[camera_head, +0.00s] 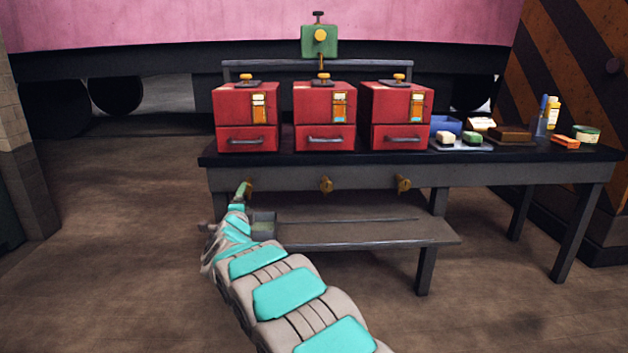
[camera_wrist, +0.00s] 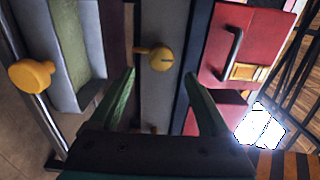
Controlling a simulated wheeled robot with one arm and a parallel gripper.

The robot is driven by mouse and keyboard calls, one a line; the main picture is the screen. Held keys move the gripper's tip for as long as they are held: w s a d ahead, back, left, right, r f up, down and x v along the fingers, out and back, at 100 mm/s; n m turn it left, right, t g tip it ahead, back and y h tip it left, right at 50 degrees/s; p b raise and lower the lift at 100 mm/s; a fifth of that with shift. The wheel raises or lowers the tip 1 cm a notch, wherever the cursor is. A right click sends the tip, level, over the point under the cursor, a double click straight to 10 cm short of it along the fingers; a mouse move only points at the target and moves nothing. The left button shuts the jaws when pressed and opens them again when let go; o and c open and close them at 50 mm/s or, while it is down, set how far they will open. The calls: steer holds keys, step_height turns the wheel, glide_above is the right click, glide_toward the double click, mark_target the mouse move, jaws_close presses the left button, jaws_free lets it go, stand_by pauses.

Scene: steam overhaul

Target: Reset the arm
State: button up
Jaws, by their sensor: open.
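My arm reaches forward from the bottom of the head view, with teal pads along it. My gripper (camera_head: 243,190) is at its far end, close to the front edge of the table, by the leftmost brass knob (camera_head: 250,185). In the wrist view my gripper (camera_wrist: 158,88) is open, with two green fingers spread apart and nothing held between them. A yellow knob (camera_wrist: 160,59) on the table's front rail shows just beyond the gap between the fingertips. I cannot tell whether a finger touches it.
Three red boxes (camera_head: 325,118) with drawers stand on the dark table (camera_head: 400,168). A green valve block (camera_head: 320,41) rises behind them. A lower shelf (camera_head: 370,234) is under the table. The floor at left (camera_head: 110,230) is clear.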

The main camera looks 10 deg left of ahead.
steer(key=s+d+r+n+g+y+p, duration=0.1)
steer(key=s+d+r+n+g+p, duration=0.15)
steer(key=d, duration=0.35)
steer(key=s+d+r+n+g+p, duration=0.1)
steer(key=d+r+n+g, duration=0.15)
steer(key=d+n, duration=0.2)
steer(key=s+d+n+g+p, duration=0.2)
steer(key=s+d+n+g, duration=0.2)
steer(key=s+d, duration=0.95)
steer(key=s+d+f+n+g+h+p, duration=0.1)
steer(key=s+d+g, duration=0.2)
steer(key=s+d, duration=0.6)
steer(key=s+d+f+n+g+h+p, duration=0.1)
steer(key=s+d, duration=0.8)
steer(key=s, duration=1)
steer(key=s+d+f+n+g+h+p, duration=0.1)
steer(key=s+d+g, duration=0.5)
steer(key=s, duration=0.8)
steer(key=d+n+h+p, duration=0.1)
steer(key=d+h+p, duration=0.1)
steer(key=d, duration=0.1)
steer(key=shift+f, duration=0.3)
